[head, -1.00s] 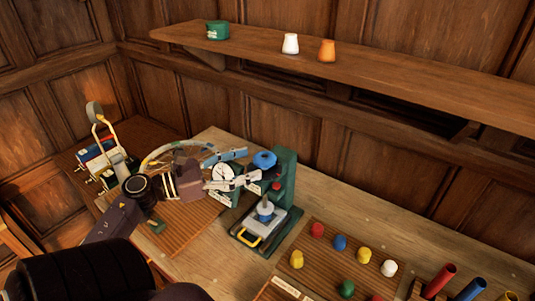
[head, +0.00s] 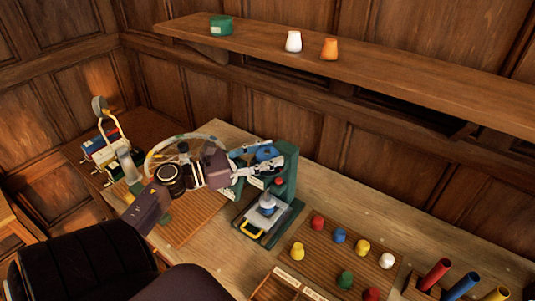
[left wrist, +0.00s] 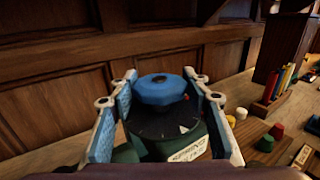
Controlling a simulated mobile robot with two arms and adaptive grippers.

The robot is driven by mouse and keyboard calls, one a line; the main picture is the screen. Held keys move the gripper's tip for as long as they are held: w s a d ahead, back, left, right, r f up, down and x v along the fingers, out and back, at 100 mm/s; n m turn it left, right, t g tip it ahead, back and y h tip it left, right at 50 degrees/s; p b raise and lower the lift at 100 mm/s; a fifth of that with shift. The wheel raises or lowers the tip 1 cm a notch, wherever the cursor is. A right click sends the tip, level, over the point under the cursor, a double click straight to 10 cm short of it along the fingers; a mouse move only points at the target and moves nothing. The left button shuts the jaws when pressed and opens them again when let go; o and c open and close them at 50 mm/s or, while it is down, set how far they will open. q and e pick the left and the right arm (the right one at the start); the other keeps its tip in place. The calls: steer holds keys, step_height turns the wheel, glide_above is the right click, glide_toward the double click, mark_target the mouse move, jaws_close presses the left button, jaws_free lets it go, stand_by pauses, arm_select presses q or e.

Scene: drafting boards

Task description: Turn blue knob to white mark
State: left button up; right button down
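The blue knob (head: 267,153) sits on top of a green stand (head: 285,185) on the bench. In the left wrist view the faceted blue knob (left wrist: 160,88) rises from a black dial (left wrist: 165,122). A small white mark (left wrist: 183,128) shows on the near right of the dial. A small red spot (left wrist: 186,97) shows on the knob's right side. My left gripper (head: 270,162) is open, with one finger on each side of the knob; the left wrist view (left wrist: 162,80) shows visible space beside the knob. My right gripper is out of view.
A press (head: 266,208) with a yellow handle stands below the knob. Several coloured pegs stand on a board (head: 325,262) to the right. A shelf (head: 380,60) with small pots runs along the wall.

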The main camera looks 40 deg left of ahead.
arm_select(q)
steer(key=c, duration=0.3)
steer(key=shift+c, duration=0.2)
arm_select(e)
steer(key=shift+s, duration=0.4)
arm_select(q)
steer(key=shift+r, duration=0.1)
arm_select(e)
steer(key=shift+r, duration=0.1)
